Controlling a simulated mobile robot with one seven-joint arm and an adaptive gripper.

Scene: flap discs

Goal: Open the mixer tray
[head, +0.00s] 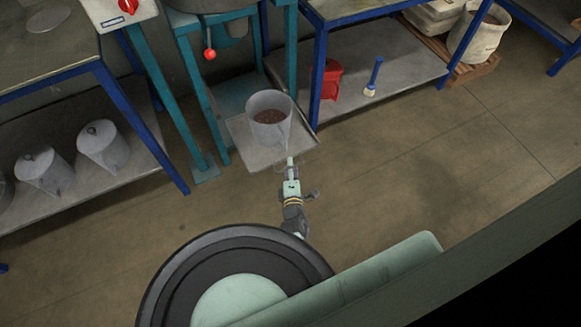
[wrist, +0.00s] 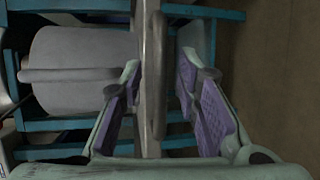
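The mixer tray (head: 243,143) is a flat grey plate at the foot of the teal mixer frame (head: 194,85), with a grey bucket (head: 288,108) of brown material standing on it. My gripper (head: 291,163) is at the tray's front edge in the head view. In the wrist view, the tray (wrist: 148,120) shows edge-on, with a grey bar-like handle (wrist: 159,95) along it. My two purple-padded fingers (wrist: 158,70) are open, one on each side of the handle, with visible gaps. The bucket shows on the left of the wrist view (wrist: 75,55).
A blue-legged table (head: 125,105) stands left, with grey lidded containers (head: 103,145) on its lower shelf. A blue-framed bench (head: 318,75) stands right, with a red container (head: 330,78) and a brush (head: 373,78) on its shelf. The floor (head: 420,165) in front is clear.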

